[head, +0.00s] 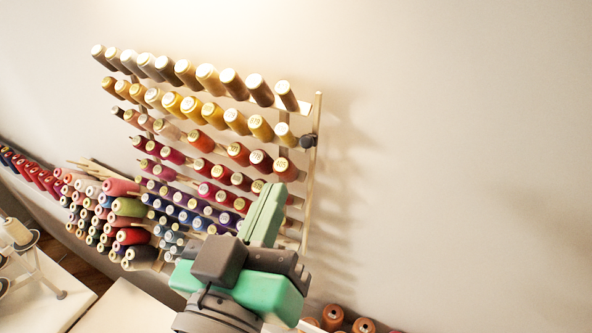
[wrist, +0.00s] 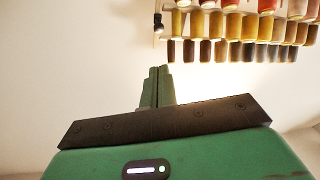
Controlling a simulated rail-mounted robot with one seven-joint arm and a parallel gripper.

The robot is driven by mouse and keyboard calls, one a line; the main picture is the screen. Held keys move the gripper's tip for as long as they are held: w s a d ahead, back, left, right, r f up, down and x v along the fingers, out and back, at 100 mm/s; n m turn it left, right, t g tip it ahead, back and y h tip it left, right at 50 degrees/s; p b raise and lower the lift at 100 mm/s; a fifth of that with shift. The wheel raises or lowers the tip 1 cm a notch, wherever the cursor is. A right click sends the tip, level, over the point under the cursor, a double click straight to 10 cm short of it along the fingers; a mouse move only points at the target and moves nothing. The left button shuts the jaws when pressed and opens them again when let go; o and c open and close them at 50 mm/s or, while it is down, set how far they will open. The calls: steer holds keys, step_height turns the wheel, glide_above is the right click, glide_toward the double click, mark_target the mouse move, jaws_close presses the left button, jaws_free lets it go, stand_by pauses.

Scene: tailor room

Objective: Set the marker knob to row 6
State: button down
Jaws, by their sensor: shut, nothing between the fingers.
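The marker knob (head: 307,141) is a small dark knob on a thin upright wooden rod (head: 313,185) at the right edge of the thread rack. It sits level with the right end of the second row of spools from the top. It also shows as a dark piece in the wrist view (wrist: 158,24), which sees the rack upside down. My gripper (head: 272,186) is green, its fingers shut together and empty. In the head view its tips are below and left of the knob. In the wrist view the fingertips (wrist: 159,68) point toward the knob, with a gap between.
The wall rack holds rows of coloured spools (head: 208,80), left of the rod. More large cones (head: 130,207) are stacked at the lower left. Several orange-brown spools (head: 333,318) stand at the bottom. The wall (head: 450,160) right of the rod is clear.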

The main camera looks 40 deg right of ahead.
steer(key=a+m+g+h, duration=0.1)
steer(key=a+m, duration=0.2)
steer(key=m, duration=0.1)
steer(key=p, duration=0.2)
glide_toward(309, 141)
step_height(309, 141, up, 4)
steer(key=w+d, duration=0.1)
steer(key=d, duration=0.1)
steer(key=w+d+f, duration=0.2)
steer(key=d, duration=0.1)
steer(key=shift+d+f, duration=0.2)
steer(key=shift+d, duration=0.05)
steer(key=shift+f, duration=0.1)
steer(key=f+b, duration=0.1)
steer(key=f, duration=0.1)
steer(key=f+b, duration=0.1)
steer(key=b, duration=0.1)
steer(key=shift+a+f, duration=0.2)
steer(key=shift+f, duration=0.2)
stand_by(0.5)
